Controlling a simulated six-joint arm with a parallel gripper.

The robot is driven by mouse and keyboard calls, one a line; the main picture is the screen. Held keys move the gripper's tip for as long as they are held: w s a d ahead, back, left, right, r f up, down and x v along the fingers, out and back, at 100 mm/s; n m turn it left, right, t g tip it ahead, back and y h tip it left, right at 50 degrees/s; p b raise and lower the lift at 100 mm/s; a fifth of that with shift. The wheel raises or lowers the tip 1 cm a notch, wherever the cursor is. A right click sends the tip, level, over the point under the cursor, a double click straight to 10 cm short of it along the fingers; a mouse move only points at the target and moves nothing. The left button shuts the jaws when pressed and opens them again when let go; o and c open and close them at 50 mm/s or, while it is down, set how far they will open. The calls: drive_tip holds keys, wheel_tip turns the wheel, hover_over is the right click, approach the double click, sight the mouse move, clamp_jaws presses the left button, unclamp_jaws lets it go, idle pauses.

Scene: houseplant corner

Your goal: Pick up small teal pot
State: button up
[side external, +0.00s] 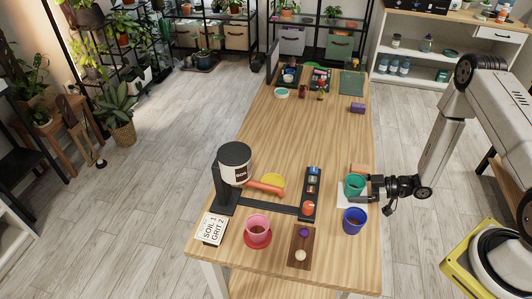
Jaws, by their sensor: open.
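The small teal pot (354,185) stands upright on a white sheet (343,201) near the table's right edge. My gripper (361,190) reaches in from the right at the pot's height. Its dark jaws are open, close to the pot's right and front sides. I cannot tell whether they touch it or how far around it they reach. The pot's lower right part is partly hidden by the jaws.
A blue pot with soil (354,221) stands just in front of the gripper. The table's middle (315,135) is clear.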

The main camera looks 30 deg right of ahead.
drive_tip(key=shift+w+a+f, duration=0.2)
drive_tip(key=shift+w+a, duration=0.2)
drive_tip(key=c, duration=1.1)
drive_tip(key=shift+r, duration=0.15)
